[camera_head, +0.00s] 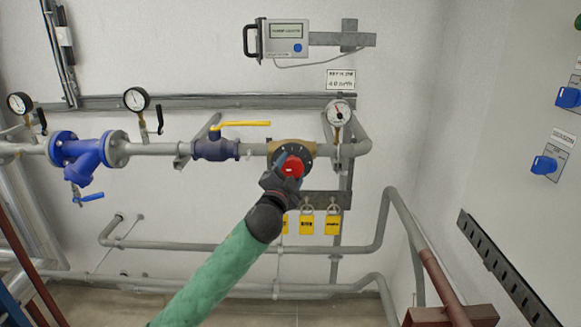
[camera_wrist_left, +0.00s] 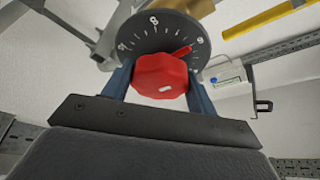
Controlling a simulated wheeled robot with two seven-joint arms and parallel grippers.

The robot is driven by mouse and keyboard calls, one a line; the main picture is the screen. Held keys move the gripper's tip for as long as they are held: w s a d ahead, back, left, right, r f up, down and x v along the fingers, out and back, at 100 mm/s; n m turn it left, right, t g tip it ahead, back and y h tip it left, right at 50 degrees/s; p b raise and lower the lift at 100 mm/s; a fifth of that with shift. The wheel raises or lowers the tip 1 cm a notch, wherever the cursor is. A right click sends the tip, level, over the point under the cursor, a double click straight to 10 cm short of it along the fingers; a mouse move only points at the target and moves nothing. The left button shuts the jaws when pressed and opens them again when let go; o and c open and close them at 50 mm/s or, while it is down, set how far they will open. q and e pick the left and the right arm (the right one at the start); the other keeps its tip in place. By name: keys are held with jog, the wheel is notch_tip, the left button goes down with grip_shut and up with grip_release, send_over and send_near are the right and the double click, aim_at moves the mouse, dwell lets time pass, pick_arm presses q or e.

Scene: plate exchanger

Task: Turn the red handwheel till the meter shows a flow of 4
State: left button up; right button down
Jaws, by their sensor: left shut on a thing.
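The red handwheel (camera_head: 292,167) sits on a brass valve (camera_head: 276,147) in the upper grey pipe. My left gripper (camera_head: 283,175) is shut on the handwheel, its arm coming up from below. In the left wrist view the red handwheel (camera_wrist_left: 160,77) is between the two blue fingers of my left gripper (camera_wrist_left: 160,86). Behind it is a dark dial (camera_wrist_left: 155,38) with white numbers and a red pointer toward its right side. The meter (camera_head: 286,39) is a grey box on the wall with a greenish display; its text is too small to read. My right gripper is not in view.
A yellow-handled valve (camera_head: 215,147) and a blue strainer (camera_head: 80,153) are on the same pipe to the left. A round gauge (camera_head: 339,112) stands just right of the handwheel. Yellow padlocks (camera_head: 307,223) hang below it. Lower pipes (camera_head: 190,246) run beneath.

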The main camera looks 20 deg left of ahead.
aim_at(290, 160)
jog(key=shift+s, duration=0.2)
pick_arm(q)
jog(key=o, duration=1)
jog(key=shift+r, duration=0.1)
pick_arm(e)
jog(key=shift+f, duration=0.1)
